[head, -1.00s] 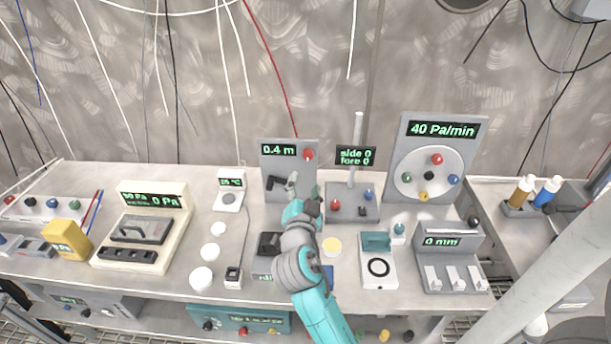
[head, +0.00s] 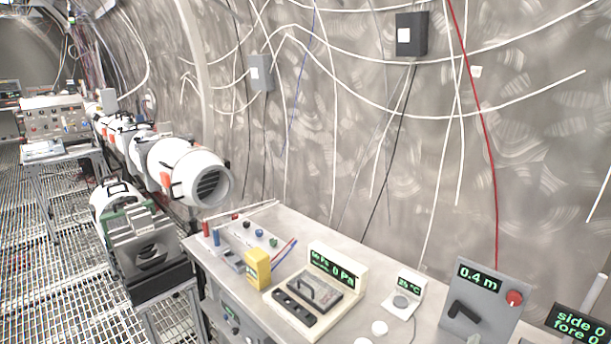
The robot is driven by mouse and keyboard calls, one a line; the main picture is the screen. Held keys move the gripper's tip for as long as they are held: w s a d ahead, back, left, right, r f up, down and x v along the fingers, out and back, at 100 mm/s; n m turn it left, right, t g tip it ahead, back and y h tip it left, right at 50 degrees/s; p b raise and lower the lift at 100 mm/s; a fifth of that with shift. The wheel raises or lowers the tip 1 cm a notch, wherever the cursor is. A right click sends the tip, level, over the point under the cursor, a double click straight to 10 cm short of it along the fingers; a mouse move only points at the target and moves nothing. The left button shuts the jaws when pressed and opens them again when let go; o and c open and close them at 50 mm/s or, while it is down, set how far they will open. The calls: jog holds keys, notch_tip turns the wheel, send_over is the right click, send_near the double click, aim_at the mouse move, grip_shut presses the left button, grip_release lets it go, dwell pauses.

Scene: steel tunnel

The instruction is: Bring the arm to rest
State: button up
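My arm and gripper are not in the head view now. The bench (head: 357,250) runs along the bottom right. On it stand a pressure box (head: 318,292) reading 0 Pa and a yellow block (head: 257,268). A small white box (head: 402,303) reads about 25 °C. A grey panel (head: 482,306) reads 0.4 m and bears a red knob and a black lever.
A line of white cylindrical machines (head: 187,172) stands at left behind the bench. A second table (head: 62,152) with a control panel is farther back. The metal grid floor (head: 62,250) at left looks clear. Cables and a dark wall box (head: 411,35) hang on the curved wall.

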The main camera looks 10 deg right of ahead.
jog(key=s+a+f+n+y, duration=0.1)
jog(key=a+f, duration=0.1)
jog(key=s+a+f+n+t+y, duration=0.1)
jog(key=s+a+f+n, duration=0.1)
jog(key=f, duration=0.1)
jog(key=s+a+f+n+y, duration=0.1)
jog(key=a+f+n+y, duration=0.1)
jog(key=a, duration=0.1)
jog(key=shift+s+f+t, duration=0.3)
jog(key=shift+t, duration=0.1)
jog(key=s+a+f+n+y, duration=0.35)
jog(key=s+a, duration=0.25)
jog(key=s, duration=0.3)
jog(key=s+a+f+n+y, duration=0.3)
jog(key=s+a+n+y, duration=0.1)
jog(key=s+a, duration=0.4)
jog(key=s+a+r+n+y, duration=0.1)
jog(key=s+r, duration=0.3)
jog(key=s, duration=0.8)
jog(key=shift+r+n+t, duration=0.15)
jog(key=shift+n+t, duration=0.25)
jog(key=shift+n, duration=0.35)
